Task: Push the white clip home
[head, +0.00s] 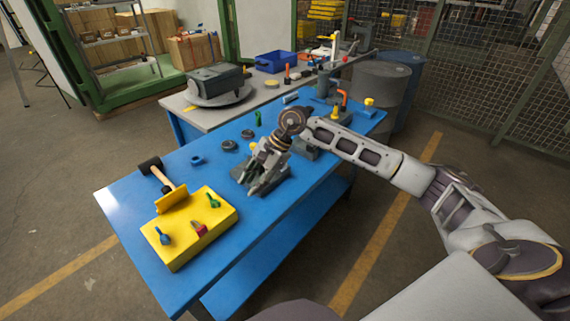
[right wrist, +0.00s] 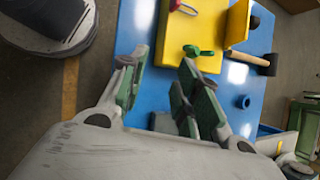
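I cannot make out a white clip in either view. My right gripper (head: 255,187) is over the middle of the blue table (head: 125,202), pointing down, just right of the yellow block (head: 212,231). A dark grey part (head: 308,152) on the table is partly hidden behind my right wrist. My left gripper is in neither view.
The yellow block carries green (head: 213,201), red (head: 199,229) and blue (head: 164,237) small pieces. A black-headed hammer (head: 152,165) lies behind it. Dark rings (head: 229,146) and a blue ring (head: 197,160) lie loose.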

